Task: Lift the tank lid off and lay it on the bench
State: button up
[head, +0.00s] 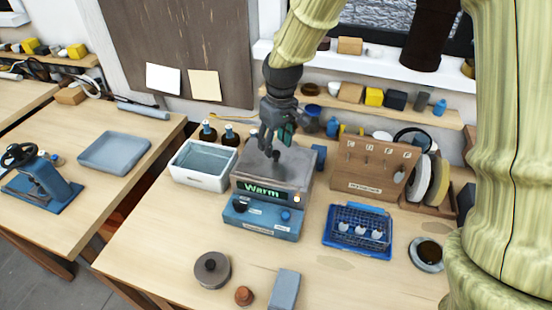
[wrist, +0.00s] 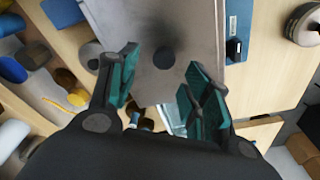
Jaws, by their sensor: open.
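The tank (head: 262,214) is a blue box with a lit "Warm" display, standing mid-bench. Its flat grey metal lid (head: 298,170) lies on top, with a dark round knob (head: 276,157) near the middle. My gripper (head: 275,142) is open and points down just above the lid, close to the knob. In the wrist view the lid (wrist: 193,22) fills the top middle. The knob (wrist: 164,58) shows between and beyond the two green-padded fingers (wrist: 158,90), with gaps on both sides. No contact with the knob is visible.
A white water-filled basin (head: 203,165) stands left of the tank. A blue basket (head: 358,229) and a wooden rack (head: 372,168) are on the right. A round weight-like piece (head: 212,269) and a grey block (head: 284,289) lie in front. The bench (head: 150,240) is clear at front left.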

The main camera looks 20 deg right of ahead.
aim_at(276, 153)
jog(key=shift+s+d+f+p, duration=0.2)
jog(key=shift+s+p, duration=0.25)
jog(key=shift+s, duration=0.3)
jog(key=f, duration=0.2)
jog(key=w+f+p, duration=0.1)
jog(key=shift+w+a+f, duration=0.15)
jog(key=shift+f, duration=0.2)
jog(key=shift+s+r, duration=0.1)
jog(key=shift+s, duration=0.25)
jog(key=shift+w, duration=0.1)
jog(key=shift+c, duration=0.2)
jog(key=shift+w, duration=0.1)
jog(key=c, duration=0.3)
grip_shut()
